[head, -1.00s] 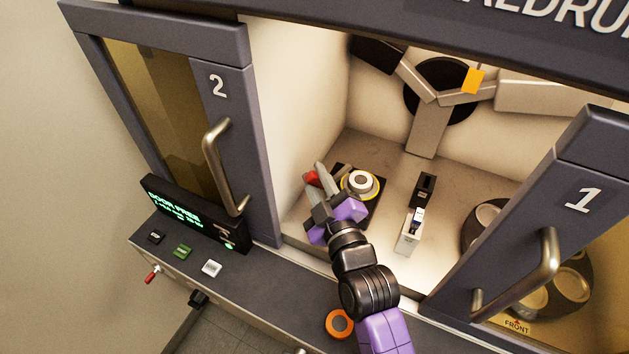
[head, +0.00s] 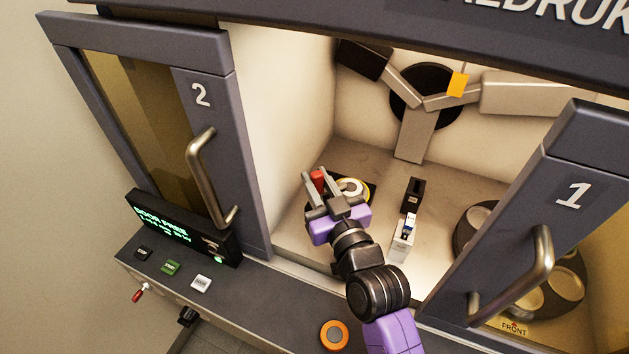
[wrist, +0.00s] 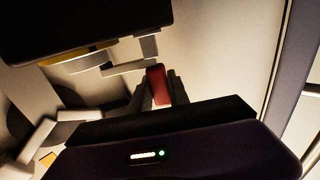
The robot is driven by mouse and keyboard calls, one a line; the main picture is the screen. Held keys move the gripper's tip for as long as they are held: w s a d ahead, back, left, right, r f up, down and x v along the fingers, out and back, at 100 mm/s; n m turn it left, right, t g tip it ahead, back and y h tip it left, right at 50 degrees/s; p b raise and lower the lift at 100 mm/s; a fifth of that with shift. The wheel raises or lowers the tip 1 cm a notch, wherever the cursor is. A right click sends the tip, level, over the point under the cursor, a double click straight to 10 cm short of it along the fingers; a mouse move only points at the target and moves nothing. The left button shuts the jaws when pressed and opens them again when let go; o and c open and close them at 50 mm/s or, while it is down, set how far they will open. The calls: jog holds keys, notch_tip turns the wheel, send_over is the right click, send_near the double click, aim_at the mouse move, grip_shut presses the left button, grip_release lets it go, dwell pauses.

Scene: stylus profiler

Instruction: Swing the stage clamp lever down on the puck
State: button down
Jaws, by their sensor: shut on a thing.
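The stage clamp lever (head: 318,181) has a red grip and sits at the left of the stage inside the open chamber. In the wrist view its red grip (wrist: 158,84) lies between my two fingers. My gripper (head: 319,177) is shut on that grip. The puck (head: 352,188) is a pale disc with a yellow rim on the dark stage, just right of my gripper; my gripper partly covers it. I cannot tell whether the lever touches the puck.
Doors 2 (head: 165,140) and 1 (head: 545,215) flank the opening. A small white and black device (head: 403,238) stands right of my gripper, with a dark round carousel (head: 470,240) beyond it. A grey three-armed mechanism (head: 425,105) is at the back wall. An orange ring button (head: 334,335) is on the front ledge.

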aim_at(320, 187)
jog(key=shift+d+f, duration=0.1)
dwell(0.5)
jog(key=c, duration=1.2)
grip_release()
jog(key=shift+c, duration=0.2)
jog(key=b+v, duration=0.1)
jog(key=v, duration=0.5)
jog(key=shift+s+d+f+b, duration=0.1)
jog(key=shift+s+b, duration=0.15)
jog(key=shift+b, duration=0.1)
jog(key=shift+s+d, duration=0.3)
jog(key=shift+s, duration=0.3)
